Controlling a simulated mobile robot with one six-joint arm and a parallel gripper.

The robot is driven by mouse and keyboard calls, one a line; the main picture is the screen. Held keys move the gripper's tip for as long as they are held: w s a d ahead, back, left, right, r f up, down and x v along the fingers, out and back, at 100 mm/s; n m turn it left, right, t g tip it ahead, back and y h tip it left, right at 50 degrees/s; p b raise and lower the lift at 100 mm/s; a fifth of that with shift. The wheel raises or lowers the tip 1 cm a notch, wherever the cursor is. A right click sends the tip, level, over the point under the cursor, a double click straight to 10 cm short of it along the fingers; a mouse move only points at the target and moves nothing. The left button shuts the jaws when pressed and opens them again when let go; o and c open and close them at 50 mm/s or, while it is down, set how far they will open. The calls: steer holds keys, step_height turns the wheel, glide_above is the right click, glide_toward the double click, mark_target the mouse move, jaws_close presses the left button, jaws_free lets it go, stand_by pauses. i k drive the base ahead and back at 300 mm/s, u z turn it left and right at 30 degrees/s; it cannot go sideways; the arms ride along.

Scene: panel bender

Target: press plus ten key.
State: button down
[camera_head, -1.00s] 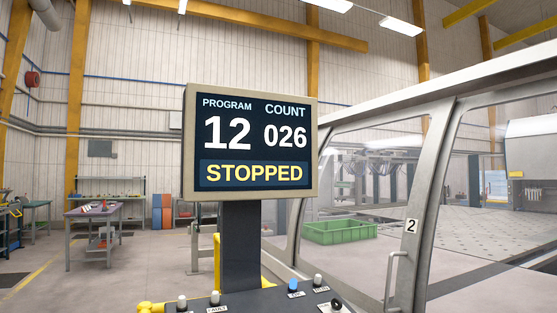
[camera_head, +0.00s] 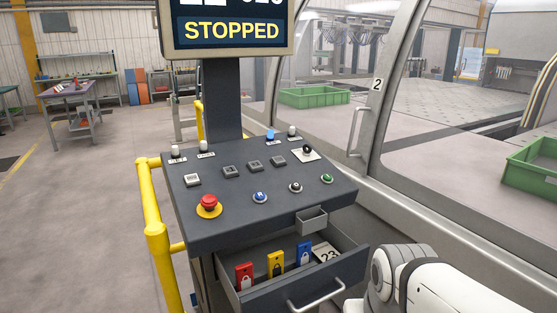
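The sloped grey control panel (camera_head: 225,217) stands in the middle of the view. It carries a row of square keys: a pale one at the left (camera_head: 192,180) and three dark ones, at the left (camera_head: 231,171), middle (camera_head: 255,166) and right (camera_head: 278,161). Their markings are too small to read, so I cannot tell which is the plus ten key. Above the panel, the display screen (camera_head: 228,30) reads STOPPED; its upper numbers are cut off. My white arm shows at the bottom right, but my gripper is out of view.
A red emergency button (camera_head: 208,203) and several round buttons sit below the keys. An open drawer (camera_head: 345,267) with red, yellow and blue padlock-marked items juts out under the panel. A yellow rail (camera_head: 150,205) stands left; a glazed machine enclosure (camera_head: 375,115) stands right.

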mark_target(278, 160)
steer(key=k, duration=1)
steer(key=z, duration=0.5)
steer(key=i, duration=1.65)
steer(key=u, duration=0.35)
steer(key=i, duration=0.75)
steer(key=u, duration=0.65)
